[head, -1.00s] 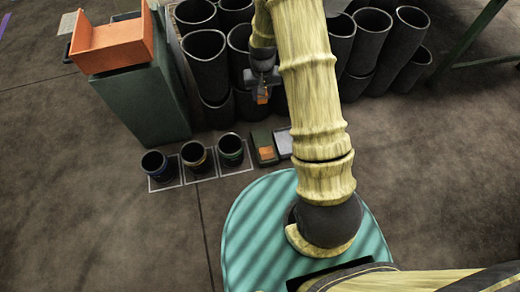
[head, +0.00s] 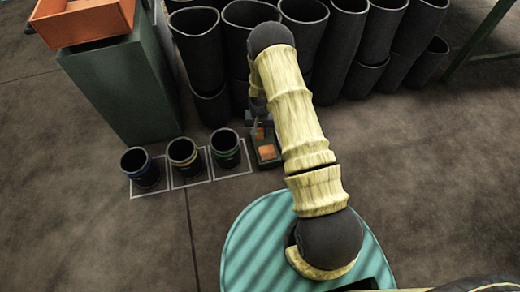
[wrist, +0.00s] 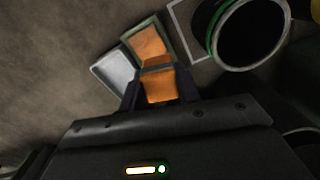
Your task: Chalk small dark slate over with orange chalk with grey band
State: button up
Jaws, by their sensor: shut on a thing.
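My gripper (wrist: 158,92) is shut on the orange chalk with a grey band (wrist: 160,86), and the band shows across it in the wrist view. In the head view my gripper (head: 257,126) is low over the far end of the small dark slate (head: 267,164), with the chalk (head: 260,134) just above or on it. The slate (wrist: 127,42) has a dark green rim and a large orange patch (wrist: 149,42) on its face. The chalk hides its near end in the wrist view. I cannot tell whether chalk and slate touch.
A pale grey slab (wrist: 114,69) lies beside the slate. Three dark pots with blue (head: 140,167), yellow (head: 184,155) and green (head: 225,147) bands stand in white outlined squares. Large black sleeves (head: 205,55) stand behind. An orange tray (head: 85,22) sits on a green block (head: 128,90).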

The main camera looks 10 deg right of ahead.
notch_tip(320, 180, down, 9)
jog(key=b, duration=0.3)
jog(key=shift+r, duration=0.15)
